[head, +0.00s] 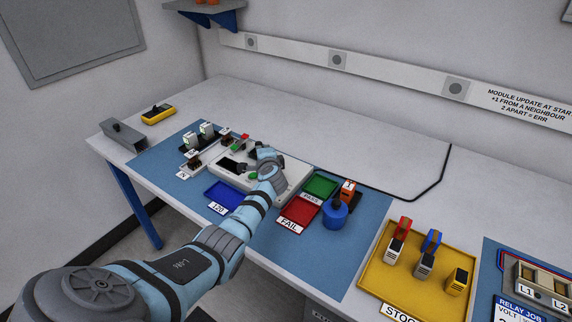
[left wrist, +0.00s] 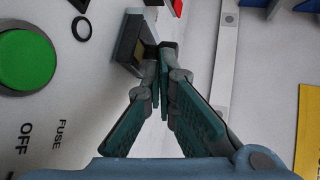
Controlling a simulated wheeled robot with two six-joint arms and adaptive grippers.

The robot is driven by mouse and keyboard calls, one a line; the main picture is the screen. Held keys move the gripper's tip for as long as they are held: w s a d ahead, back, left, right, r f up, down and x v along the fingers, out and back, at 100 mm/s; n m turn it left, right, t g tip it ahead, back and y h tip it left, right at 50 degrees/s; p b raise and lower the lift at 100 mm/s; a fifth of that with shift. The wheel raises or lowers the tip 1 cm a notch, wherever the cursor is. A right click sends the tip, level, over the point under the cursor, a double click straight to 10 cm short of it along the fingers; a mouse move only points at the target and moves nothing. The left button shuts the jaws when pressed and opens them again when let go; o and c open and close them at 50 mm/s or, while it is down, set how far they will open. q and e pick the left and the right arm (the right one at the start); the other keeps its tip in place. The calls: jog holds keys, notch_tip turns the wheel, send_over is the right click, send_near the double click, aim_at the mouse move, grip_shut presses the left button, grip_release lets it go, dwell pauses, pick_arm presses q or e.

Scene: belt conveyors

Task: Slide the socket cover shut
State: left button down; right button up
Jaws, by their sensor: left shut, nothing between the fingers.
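The light grey tester (head: 290,180) stands on the blue mat. In the left wrist view its panel (left wrist: 60,105) bears a green button and the words FUSE and OFF. A dark grey block with a brownish opening (left wrist: 132,48), which looks like the socket, stands on the panel. I cannot tell how far its cover is slid. My left gripper (head: 245,167) is over the tester. In the left wrist view its fingers (left wrist: 163,52) are shut and empty, with the tips right beside the block; contact is unclear. My right gripper is not in view.
A blue tray (head: 218,204), red FAIL tray (head: 283,214) and green tray (head: 320,179) lie around the tester. A blue round object (head: 335,215) stands to the right. The yellow stock tray (head: 380,276) is farther right. The table's back strip is mostly clear.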

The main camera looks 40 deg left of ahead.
pick_arm(q)
jog(key=shift+s+a, duration=0.1)
jog(key=shift+s, duration=0.05)
jog(key=shift+d+p, duration=0.25)
jog(key=shift+p, duration=0.05)
jog(key=p+v, duration=0.2)
jog(key=v, duration=0.1)
jog(key=p+v, duration=0.2)
jog(key=v, duration=0.2)
jog(key=shift+s, duration=0.4)
jog(key=v, duration=0.2)
jog(key=p+v, duration=0.1)
jog(key=v, duration=0.2)
jog(key=shift+d+f, duration=0.2)
jog(key=shift+d, duration=0.1)
jog(key=shift+s+d, duration=0.2)
jog(key=shift+d, duration=0.1)
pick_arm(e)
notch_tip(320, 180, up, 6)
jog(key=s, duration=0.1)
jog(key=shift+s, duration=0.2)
